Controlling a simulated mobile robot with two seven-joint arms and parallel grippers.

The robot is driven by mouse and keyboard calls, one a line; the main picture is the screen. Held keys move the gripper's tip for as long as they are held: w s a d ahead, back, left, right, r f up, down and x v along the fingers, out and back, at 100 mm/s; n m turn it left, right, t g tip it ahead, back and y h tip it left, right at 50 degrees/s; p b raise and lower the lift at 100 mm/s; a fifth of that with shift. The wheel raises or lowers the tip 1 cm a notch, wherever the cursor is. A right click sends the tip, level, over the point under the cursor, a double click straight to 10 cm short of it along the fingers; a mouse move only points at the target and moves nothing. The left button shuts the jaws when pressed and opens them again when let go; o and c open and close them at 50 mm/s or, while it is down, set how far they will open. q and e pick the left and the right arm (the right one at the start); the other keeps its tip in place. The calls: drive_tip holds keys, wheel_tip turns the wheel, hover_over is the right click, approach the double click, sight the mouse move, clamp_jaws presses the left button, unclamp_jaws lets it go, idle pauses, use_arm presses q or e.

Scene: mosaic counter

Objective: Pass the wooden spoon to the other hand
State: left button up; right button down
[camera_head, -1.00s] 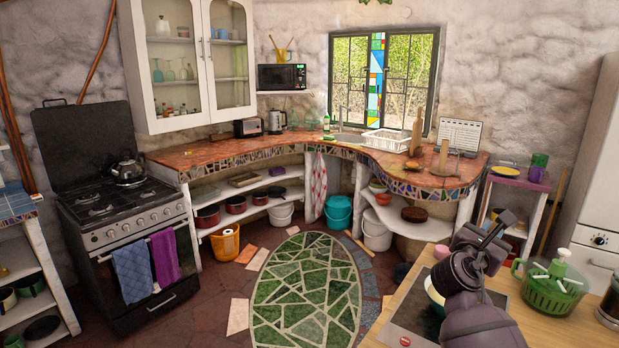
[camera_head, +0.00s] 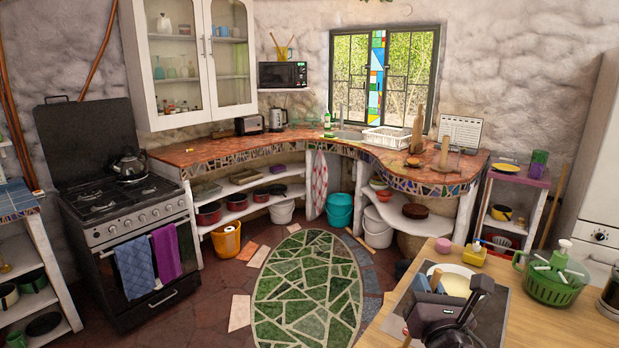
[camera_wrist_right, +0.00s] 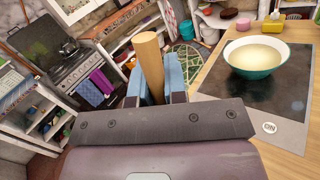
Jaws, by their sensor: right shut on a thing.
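The wooden spoon shows as a round pale wooden handle (camera_wrist_right: 149,62) in the right wrist view, standing up between the blue fingers of my right gripper (camera_wrist_right: 156,88). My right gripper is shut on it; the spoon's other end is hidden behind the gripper. In the head view my right gripper (camera_head: 428,284) is at the lower right, above the near wooden counter, beside a bowl, with the handle (camera_head: 436,277) between its fingers. My left gripper is in neither view.
A teal bowl with cream contents (camera_wrist_right: 257,58) stands on the black hob (camera_wrist_right: 280,92) right of the gripper. A green basket (camera_head: 553,285), a yellow item (camera_head: 473,256) and a pink item (camera_head: 443,245) stand on the wooden counter (camera_head: 555,325). Open floor lies left of it.

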drive_tip(key=s+f, duration=0.7)
drive_tip(key=f, duration=0.3)
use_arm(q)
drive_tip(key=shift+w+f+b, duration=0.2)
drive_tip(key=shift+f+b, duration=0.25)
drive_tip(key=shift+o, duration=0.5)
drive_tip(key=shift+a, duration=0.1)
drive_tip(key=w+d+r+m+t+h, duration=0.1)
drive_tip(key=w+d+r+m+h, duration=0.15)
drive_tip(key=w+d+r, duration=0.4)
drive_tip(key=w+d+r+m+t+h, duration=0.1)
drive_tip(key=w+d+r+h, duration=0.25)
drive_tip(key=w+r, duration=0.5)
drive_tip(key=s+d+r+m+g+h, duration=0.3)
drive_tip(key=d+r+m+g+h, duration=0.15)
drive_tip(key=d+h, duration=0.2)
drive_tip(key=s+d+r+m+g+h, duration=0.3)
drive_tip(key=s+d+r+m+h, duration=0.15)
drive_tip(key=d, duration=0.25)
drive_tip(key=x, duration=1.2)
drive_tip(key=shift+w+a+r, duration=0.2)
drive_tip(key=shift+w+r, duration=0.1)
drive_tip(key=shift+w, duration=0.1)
use_arm(e)
drive_tip(key=s+a+r+n+g+y, duration=0.1)
drive_tip(key=a+r+n+g+y, duration=0.3)
drive_tip(key=a+r+n+y, duration=0.4)
drive_tip(key=shift+s+a+r+y, duration=0.2)
drive_tip(key=shift+a+r+y, duration=1.45)
drive_tip(key=shift+a+y, duration=1.15)
